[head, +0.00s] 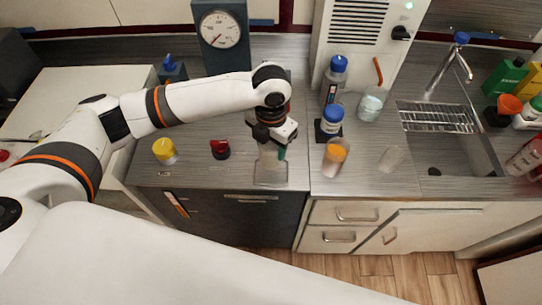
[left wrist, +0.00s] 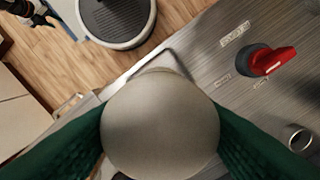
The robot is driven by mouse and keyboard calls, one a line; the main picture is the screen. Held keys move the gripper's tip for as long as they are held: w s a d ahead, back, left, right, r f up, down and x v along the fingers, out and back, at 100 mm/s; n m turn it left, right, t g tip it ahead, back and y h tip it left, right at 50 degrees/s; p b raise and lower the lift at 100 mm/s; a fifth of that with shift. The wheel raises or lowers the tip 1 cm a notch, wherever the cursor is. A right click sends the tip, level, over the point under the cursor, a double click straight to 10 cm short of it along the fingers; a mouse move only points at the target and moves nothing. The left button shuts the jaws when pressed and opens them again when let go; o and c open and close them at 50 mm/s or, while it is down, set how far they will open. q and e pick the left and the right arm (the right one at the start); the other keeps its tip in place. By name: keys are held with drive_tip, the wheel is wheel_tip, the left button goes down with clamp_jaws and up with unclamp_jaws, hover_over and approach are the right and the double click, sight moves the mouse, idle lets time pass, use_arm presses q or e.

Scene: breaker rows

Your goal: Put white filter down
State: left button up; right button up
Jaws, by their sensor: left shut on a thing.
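My left gripper (head: 274,150) is over the front part of the counter, left of the seam. In the left wrist view its green fingers (left wrist: 160,140) are shut on a round, pale grey-white piece, which I take for the white filter (left wrist: 160,120). In the head view the filter is pale and partly hidden by the gripper. A flat, pale square plate (head: 271,174) lies beneath it near the counter's front edge. I cannot tell whether the filter touches it. A dark part in the left wrist view's top left corner may be my right gripper (left wrist: 28,12); its fingers are unclear.
A red knob (head: 220,148) and a yellow knob (head: 165,150) stand left of the gripper. A beaker with orange contents (head: 335,155), blue-capped bottles (head: 331,120) and a clear glass (head: 391,158) stand right. A gauge box (head: 221,38) stands behind. The sink (head: 455,155) is far right.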

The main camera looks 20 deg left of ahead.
sight(271, 157)
use_arm(q)
wheel_tip(271, 157, down, 4)
drive_tip(key=shift+f+p, duration=0.25)
drive_tip(key=shift+p, duration=0.25)
drive_tip(key=shift+f, duration=0.25)
drive_tip(key=shift+f, duration=0.1)
drive_tip(key=o, duration=1)
drive_tip(key=shift+f, duration=0.1)
wheel_tip(271, 157, up, 11)
drive_tip(key=b, duration=0.2)
drive_tip(key=shift+b, duration=0.4)
drive_tip(key=shift+r, duration=0.7)
